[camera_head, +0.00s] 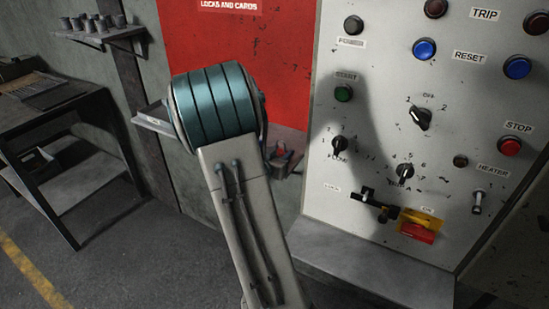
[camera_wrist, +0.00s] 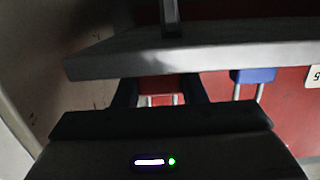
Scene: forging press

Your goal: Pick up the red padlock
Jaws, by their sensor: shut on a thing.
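The red padlock (camera_wrist: 156,84) shows in the wrist view between my gripper's two dark fingers, its pale shackle legs just below its body in the picture. My gripper (camera_wrist: 160,93) is shut on it, right beside the edge of a grey shelf (camera_wrist: 200,55). Part of the padlock's body is hidden by the shelf edge.
A blue padlock (camera_wrist: 254,76) is to the right of the red one in the wrist view. A red board (camera_head: 285,60) labelled "LOCKS AND CARDS" is behind my arm. The control panel (camera_head: 450,120) stands close on the right. A dark table (camera_head: 55,115) is at left.

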